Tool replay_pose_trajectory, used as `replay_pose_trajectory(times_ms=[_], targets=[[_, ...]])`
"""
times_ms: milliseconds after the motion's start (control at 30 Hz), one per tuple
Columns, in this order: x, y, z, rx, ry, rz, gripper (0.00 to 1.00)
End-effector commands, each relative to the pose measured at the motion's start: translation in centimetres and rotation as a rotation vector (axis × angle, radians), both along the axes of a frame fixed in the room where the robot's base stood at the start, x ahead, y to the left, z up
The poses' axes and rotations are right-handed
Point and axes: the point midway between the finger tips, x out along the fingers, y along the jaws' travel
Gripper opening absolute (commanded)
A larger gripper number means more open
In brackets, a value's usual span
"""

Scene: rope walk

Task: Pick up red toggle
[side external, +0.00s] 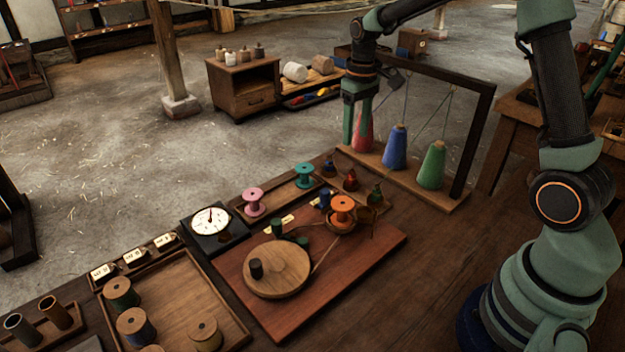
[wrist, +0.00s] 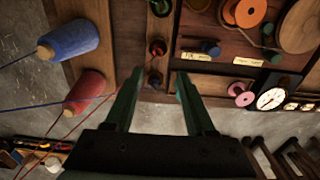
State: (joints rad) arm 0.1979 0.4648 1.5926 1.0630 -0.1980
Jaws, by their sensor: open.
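A small red toggle (side external: 351,181) stands in a row on a narrow wooden strip, between a green toggle (side external: 375,193) and a dark reddish-brown one (side external: 328,168). In the wrist view the red toggle (wrist: 157,47) lies just beyond my fingertips. The dark toggle (wrist: 155,80) appears between the fingers in that view. My gripper (side external: 357,140) points down, open and empty, above the far end of the strip and in front of the red cone. Its two fingers also show in the wrist view (wrist: 158,76).
A rack with red, blue (side external: 395,147) and green (side external: 431,166) thread cones stands close behind the toggles. Teal (side external: 303,175) and pink (side external: 253,201) spools, a dial (side external: 210,221) and a red-brown board (side external: 370,252) lie nearby. Threads run up from the cones.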

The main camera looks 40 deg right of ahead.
Motion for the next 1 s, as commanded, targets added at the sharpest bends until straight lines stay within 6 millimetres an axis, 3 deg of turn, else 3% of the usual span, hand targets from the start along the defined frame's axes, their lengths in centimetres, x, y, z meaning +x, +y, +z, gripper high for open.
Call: replay_pose_trajectory(times_ms=[367,1000], targets=[[0.4,-0.5,-2.7,0.005,0.024,0.000,0.55],[0.4,-0.5,-10.8,0.005,0.023,0.000,0.55]])
